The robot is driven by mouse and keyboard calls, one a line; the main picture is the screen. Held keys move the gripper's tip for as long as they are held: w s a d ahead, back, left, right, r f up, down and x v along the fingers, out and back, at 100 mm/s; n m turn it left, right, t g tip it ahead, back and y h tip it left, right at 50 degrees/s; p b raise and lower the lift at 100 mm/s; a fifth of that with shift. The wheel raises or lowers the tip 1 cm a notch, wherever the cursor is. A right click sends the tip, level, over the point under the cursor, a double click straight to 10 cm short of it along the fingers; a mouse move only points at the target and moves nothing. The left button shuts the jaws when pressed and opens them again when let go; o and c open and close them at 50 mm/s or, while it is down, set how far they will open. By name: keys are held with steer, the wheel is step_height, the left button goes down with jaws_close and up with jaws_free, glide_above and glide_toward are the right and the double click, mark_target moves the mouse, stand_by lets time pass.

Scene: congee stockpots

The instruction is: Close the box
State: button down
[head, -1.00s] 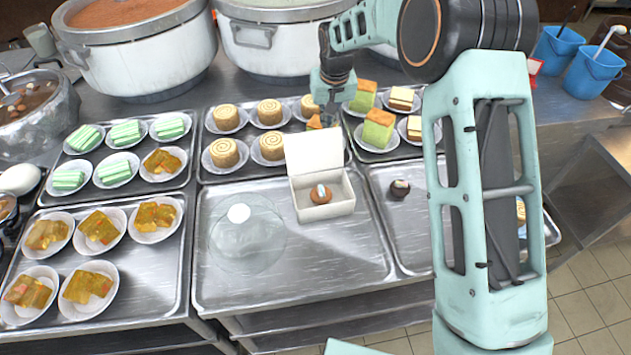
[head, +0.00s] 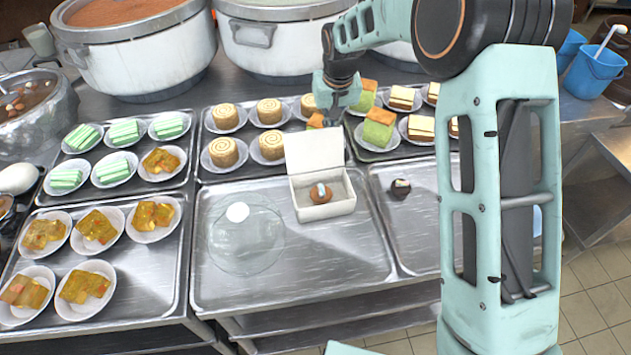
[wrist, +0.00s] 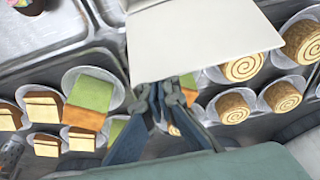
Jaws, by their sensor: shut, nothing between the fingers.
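The white box (head: 326,212) stands on the middle metal tray with its lid (head: 314,151) raised upright at the back. A small brown pastry (head: 320,195) with a pale top lies inside it. My gripper (head: 334,116) is behind the lid, near its upper right edge, with the fingertips partly hidden in the head view. In the wrist view the closed, empty fingers (wrist: 166,92) are by the edge of the white lid (wrist: 195,40). I cannot tell whether they touch it.
A clear glass dome (head: 245,240) sits left of the box on the same tray (head: 300,285). Plates of swirl rolls (head: 224,152) and layered cakes (head: 379,128) crowd the space around my gripper.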

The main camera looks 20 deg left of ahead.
mark_target(333, 139)
steer(key=shift+s+d+f+b, duration=0.25)
steer(key=shift+s+d, duration=0.1)
steer(key=shift+s, duration=0.35)
steer(key=shift+s+d+f+b, duration=0.15)
steer(key=shift+s+d+b, duration=0.15)
steer(key=shift+s, duration=0.35)
steer(key=shift+s+d+b, duration=0.25)
steer(key=shift+s+d, duration=0.1)
steer(key=shift+s, duration=0.25)
steer(key=shift+s+d+b, duration=0.2)
steer(key=shift+s+d, duration=0.15)
steer(key=shift+s, duration=0.2)
steer(key=shift+w+a, duration=0.15)
steer(key=shift+w, duration=0.15)
steer(key=shift+r, duration=0.2)
steer(key=shift+w+r, duration=0.1)
steer(key=shift+w+a, duration=0.1)
steer(key=shift+w+a+p, duration=0.35)
steer(key=shift+w+a, duration=0.1)
steer(key=shift+w, duration=0.35)
steer(key=shift+w+a+p, duration=0.35)
steer(key=shift+w+a, duration=0.1)
steer(key=shift+w, duration=0.35)
